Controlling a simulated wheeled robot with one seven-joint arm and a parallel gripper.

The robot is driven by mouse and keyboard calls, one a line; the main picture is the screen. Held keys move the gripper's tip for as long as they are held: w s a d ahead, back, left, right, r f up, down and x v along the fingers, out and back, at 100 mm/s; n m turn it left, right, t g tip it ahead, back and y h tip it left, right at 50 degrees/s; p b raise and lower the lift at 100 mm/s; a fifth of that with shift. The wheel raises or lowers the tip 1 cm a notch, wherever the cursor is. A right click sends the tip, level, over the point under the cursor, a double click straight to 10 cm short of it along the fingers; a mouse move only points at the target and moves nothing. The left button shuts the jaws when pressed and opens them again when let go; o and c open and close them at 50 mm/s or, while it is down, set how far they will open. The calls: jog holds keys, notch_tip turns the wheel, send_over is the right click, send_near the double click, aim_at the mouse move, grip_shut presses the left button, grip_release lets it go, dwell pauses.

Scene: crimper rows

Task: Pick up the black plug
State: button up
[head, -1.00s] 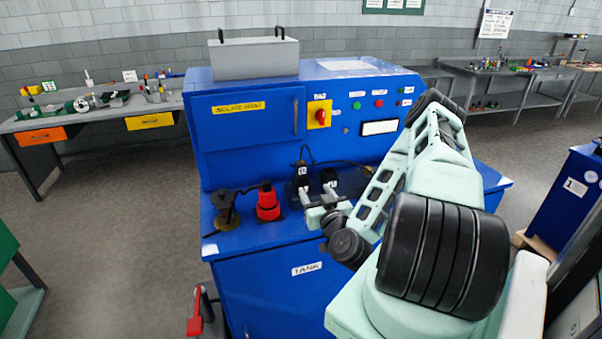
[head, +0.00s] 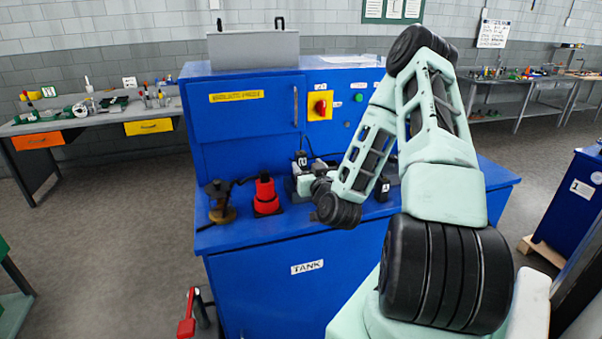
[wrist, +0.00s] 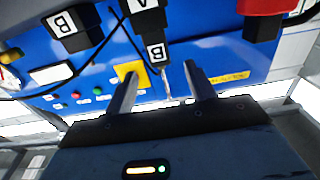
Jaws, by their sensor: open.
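In the wrist view, a black piece tagged B (wrist: 155,40) is just beyond and between the tips of my gripper (wrist: 162,70), with a thin metal pin pointing between the fingers. The fingers are apart with nothing gripped. Another black block tagged B (wrist: 72,27) and a tag A (wrist: 143,4) show beside it. I cannot tell for sure which black piece is the plug.
A red piece (head: 265,194) and a brown-black device (head: 220,203) stand left of my gripper on the blue bench (head: 290,228). A black block tagged A (head: 382,190) is to the right, partly behind my arm. A thin black cable runs nearby.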

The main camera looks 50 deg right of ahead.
aim_at(302, 158)
jog(key=shift+w+d+f+b, duration=0.25)
jog(key=shift+w+d+b, duration=0.2)
jog(key=shift+b, duration=1.8)
jog(key=shift+w+b, duration=0.1)
jog(key=shift+b, duration=0.4)
jog(key=b, duration=0.3)
jog(key=shift+w+a+b, duration=0.1)
jog(key=shift+w+b, duration=0.05)
jog(key=shift+b, duration=0.2)
jog(key=shift+r+p+x, duration=0.25)
jog(key=shift+p+x, duration=0.6)
jog(key=shift+x, duration=0.3)
jog(key=shift+f+p+x, duration=0.2)
jog(key=shift+p+x, duration=0.5)
jog(key=shift+x, duration=0.65)
jog(key=shift+f+p+x, duration=0.2)
jog(key=shift+p+x, duration=0.45)
jog(key=shift+x, duration=0.7)
jog(key=c, duration=1.1)
